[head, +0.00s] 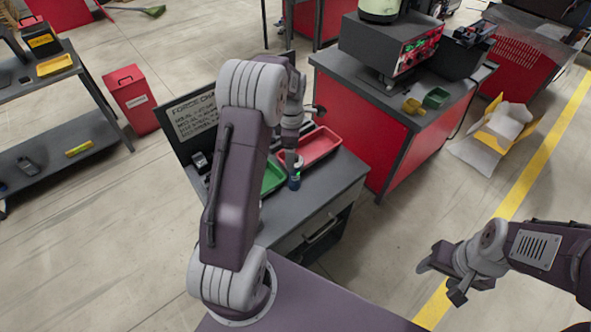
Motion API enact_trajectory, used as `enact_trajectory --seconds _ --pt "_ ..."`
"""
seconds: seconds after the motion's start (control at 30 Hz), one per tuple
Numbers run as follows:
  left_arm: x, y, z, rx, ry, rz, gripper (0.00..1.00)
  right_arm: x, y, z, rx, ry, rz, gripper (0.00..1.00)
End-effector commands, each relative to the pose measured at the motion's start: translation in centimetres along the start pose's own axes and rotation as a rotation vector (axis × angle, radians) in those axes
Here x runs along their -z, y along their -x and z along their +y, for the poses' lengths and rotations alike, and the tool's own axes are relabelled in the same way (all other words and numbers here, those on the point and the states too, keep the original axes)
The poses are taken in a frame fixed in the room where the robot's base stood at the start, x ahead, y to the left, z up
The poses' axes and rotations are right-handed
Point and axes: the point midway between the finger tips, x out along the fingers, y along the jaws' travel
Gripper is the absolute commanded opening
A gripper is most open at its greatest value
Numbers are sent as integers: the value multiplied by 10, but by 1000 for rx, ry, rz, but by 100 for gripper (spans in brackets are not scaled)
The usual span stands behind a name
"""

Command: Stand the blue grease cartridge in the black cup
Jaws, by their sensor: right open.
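I cannot make out the black cup; my left arm hides part of the bench. My right gripper (441,283) is open and empty, over the floor at the lower right.
A red tray (320,146) and a green tray (273,178) lie on the bench (330,178). A dark sign board (190,118) stands at its left edge. A red cabinet (345,113) with a machine stands behind. The floor around my right gripper is free.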

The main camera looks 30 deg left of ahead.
Motion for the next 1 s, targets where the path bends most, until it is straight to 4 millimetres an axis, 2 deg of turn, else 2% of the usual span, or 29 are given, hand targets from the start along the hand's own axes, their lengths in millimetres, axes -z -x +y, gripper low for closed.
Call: enact_trajectory --seconds 0.1,0.27,0.5,0.77,0.87,1.0 --pt "0 -12 0 1 -1 0 79 0 2 0 0 0 0 56" --pt "-1 -19 0 2 -1 0 79 1 5 0 0 0 0 56" --pt "-4 -60 1 2 -1 0 79 2 13 0 0 0 0 56" --pt "-4 -66 2 -2 -1 0 79 2 13 0 0 0 0 56" --pt "-4 -66 2 -2 -1 0 54 2 13 0 0 0 0 56" --pt "-4 -65 2 -2 -1 0 15 2 13 0 0 0 0 56"
